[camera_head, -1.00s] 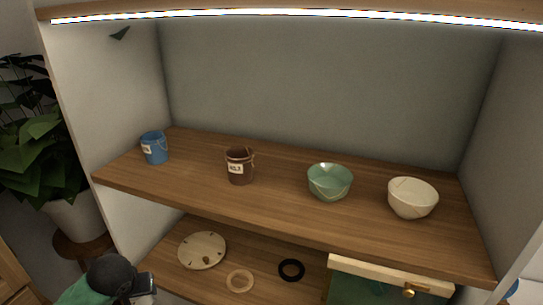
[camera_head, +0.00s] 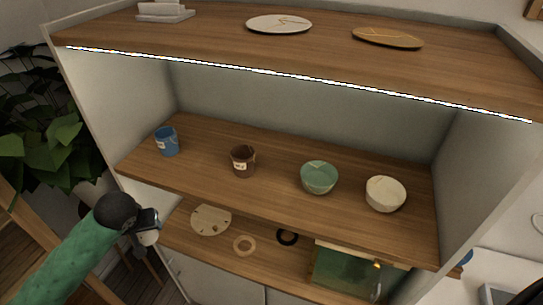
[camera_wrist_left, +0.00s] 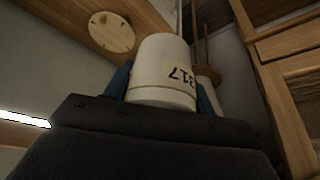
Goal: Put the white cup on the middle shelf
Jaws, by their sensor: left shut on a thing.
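On that shelf stand a blue cup (camera_head: 167,143), a brown cup (camera_head: 242,161), a green bowl (camera_head: 319,178) and a white bowl (camera_head: 385,194). My right gripper is not in view.
The lower shelf holds a round wooden disc (camera_head: 211,220), a tan ring (camera_head: 244,245), a black ring (camera_head: 287,237) and a green box (camera_head: 345,272). Plates lie on the top shelf (camera_head: 220,45). A side wall (camera_head: 110,100) bounds the left. Gaps separate the middle-shelf items.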

